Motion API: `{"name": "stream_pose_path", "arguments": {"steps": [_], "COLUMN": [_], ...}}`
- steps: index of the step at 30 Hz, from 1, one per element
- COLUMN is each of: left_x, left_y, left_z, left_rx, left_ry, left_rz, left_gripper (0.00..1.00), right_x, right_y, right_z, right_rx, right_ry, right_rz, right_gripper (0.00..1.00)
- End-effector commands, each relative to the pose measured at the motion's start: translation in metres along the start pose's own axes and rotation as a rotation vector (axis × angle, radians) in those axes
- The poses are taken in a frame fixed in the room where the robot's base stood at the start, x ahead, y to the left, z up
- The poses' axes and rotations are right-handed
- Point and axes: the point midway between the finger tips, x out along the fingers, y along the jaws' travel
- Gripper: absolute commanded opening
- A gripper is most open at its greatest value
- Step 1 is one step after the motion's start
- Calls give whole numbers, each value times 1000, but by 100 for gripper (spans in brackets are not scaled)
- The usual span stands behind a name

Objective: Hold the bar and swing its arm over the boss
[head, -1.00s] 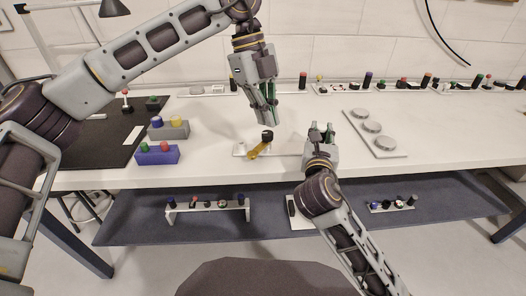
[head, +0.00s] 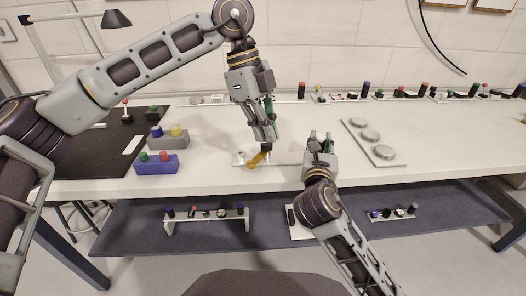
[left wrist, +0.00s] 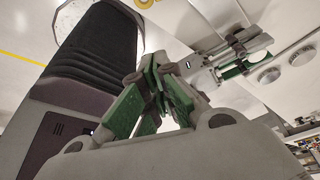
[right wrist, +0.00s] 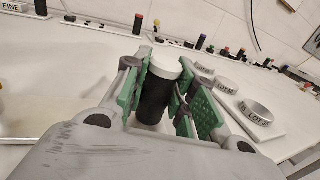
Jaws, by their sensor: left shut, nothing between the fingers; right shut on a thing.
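The pale bar (head: 284,158) lies on the white bench in the head view. Its yellow arm (head: 258,159) slants toward the lower left, and its edge shows in the left wrist view (left wrist: 145,3). A small whitish stub, perhaps the boss (head: 240,156), stands left of the arm. My left gripper (head: 269,140) is shut and empty, pointing down at the dark top of the arm's pivot end; I cannot tell whether they touch. My right gripper (head: 321,136) is at the bar's right end, shut on a black post with a white top (right wrist: 155,92).
A grey block (head: 168,137) and a blue block (head: 157,164) with coloured caps stand left. A plate with several round discs (head: 373,138) lies right. Small coloured parts line the back. A lower shelf (head: 275,222) holds racks.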

Motion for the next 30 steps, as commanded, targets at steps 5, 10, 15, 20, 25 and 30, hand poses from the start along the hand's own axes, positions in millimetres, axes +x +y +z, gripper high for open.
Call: {"name": "stream_pose_path", "arguments": {"steps": [5, 10, 15, 20, 25, 30], "left_x": [9, 26, 48, 69, 91, 94], "left_y": [0, 0, 0, 0, 0, 0], "left_z": [0, 0, 0, 0, 0, 14], "left_rx": [0, 1, 1, 1, 1, -5], "left_ry": [-1, 0, -1, 0, 0, 0], "left_rz": [2, 2, 3, 3, 2, -2], "left_gripper": [0, 0, 0, 0, 0, 0], "right_x": [0, 0, 0, 0, 0, 0], "right_y": [0, 0, 0, 0, 0, 0], "right_z": [0, 0, 0, 0, 0, 0], "right_rx": [0, 0, 0, 0, 0, 0], "right_ry": [0, 0, 0, 0, 0, 0], "right_rz": [0, 0, 0, 0, 0, 0], "right_gripper": [0, 0, 0, 0, 0, 0]}}
